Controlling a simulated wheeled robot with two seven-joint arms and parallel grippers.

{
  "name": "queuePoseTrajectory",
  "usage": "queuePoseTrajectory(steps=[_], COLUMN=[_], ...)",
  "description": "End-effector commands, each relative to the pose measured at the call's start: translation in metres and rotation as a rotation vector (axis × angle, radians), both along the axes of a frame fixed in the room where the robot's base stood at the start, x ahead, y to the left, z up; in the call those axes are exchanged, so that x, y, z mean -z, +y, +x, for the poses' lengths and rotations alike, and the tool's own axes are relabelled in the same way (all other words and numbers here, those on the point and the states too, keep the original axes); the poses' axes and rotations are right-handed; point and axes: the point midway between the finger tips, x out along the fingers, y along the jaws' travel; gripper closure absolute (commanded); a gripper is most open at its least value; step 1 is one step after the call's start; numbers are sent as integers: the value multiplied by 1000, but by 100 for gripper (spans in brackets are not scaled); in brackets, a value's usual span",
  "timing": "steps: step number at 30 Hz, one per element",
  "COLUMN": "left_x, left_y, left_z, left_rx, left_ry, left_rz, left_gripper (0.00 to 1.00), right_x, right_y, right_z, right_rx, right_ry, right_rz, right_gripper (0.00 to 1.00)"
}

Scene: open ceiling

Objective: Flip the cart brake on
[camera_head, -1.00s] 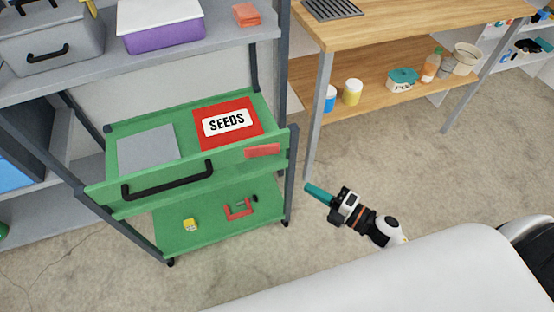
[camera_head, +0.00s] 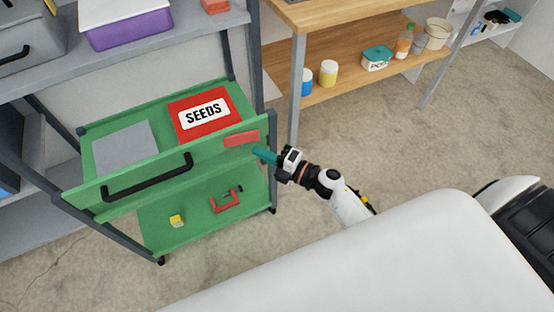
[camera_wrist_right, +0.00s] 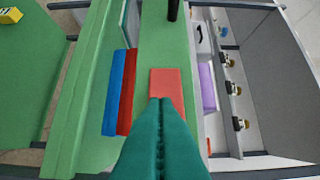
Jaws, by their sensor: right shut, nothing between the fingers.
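The green cart (camera_head: 100,192) stands at the left with a black handle (camera_head: 148,178) across its front panel. A flat red plate (camera_head: 241,138), probably the brake, sits at the right end of that panel. It also shows in the right wrist view (camera_wrist_right: 167,82), partly covered by my fingers. My right gripper (camera_head: 258,153), with teal fingers, is shut and empty, just below and right of the red plate. In the right wrist view its fingertips (camera_wrist_right: 160,103) overlap the plate; I cannot tell whether they touch. My left gripper is not in view.
A wooden workbench (camera_head: 350,14) stands behind right. Floor right of the cart is clear.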

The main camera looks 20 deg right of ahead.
Motion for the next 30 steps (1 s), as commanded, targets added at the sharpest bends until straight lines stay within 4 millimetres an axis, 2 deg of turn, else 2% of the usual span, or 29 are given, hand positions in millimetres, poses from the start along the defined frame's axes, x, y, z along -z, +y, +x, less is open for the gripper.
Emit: queuePoseTrajectory(steps=[1,6,20,27,28,30], left_x=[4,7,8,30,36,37], left_y=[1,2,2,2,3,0], left_z=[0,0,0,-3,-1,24], left_rx=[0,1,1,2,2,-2], left_ry=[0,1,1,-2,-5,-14], left_rz=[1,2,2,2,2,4], left_gripper=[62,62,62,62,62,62], right_x=[1,1,1,6,8,8], right_y=[-1,-3,-5,-15,-16,-14], right_z=[8,21,25,42,44,45], right_rx=[0,-1,-12,-192,-230,-295], right_ry=[-2,0,-1,-3,-5,-4], right_rz=[-1,0,-1,-10,-10,-3], right_gripper=[100,100,100,100,100,100])
